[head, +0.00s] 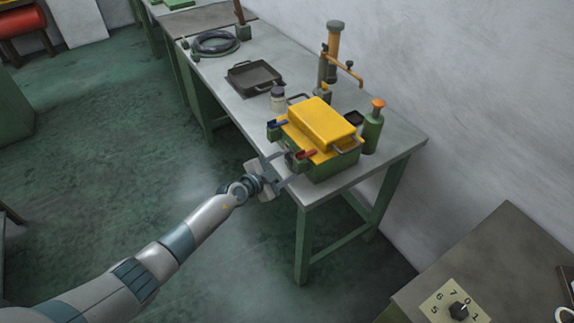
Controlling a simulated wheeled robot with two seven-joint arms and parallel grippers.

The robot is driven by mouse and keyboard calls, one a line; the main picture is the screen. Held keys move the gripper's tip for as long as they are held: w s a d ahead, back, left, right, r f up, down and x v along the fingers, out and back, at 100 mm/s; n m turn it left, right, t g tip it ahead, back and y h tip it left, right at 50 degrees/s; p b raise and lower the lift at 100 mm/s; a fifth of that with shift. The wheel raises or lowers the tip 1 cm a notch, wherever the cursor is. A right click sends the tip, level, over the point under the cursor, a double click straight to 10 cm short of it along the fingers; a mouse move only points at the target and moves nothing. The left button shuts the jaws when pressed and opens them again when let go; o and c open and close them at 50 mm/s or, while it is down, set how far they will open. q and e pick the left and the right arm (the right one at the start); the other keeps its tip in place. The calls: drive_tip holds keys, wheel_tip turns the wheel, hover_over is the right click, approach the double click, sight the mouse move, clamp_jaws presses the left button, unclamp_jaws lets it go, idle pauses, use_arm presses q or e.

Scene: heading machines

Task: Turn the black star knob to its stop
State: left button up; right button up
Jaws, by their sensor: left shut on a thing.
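A green box-shaped machine (338,166) with a yellow cover (321,122) stands at the near end of the workbench. My right gripper is out of view.
A numbered dial (440,304) sits on another table at lower right.

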use_arm(q)
drive_tip(key=shift+s+d+f+m+t, duration=0.1)
drive_tip(key=shift+f+m+t, duration=0.05)
drive_tip(key=shift+m+t, duration=0.3)
drive_tip(key=shift+f+m+t+b, duration=0.15)
drive_tip(key=shift+m+t+b, duration=0.2)
drive_tip(key=shift+m+b, duration=0.55)
drive_tip(key=o, duration=1.1)
drive_tip(key=shift+c, duration=0.2)
drive_tip(key=shift+s, duration=0.1)
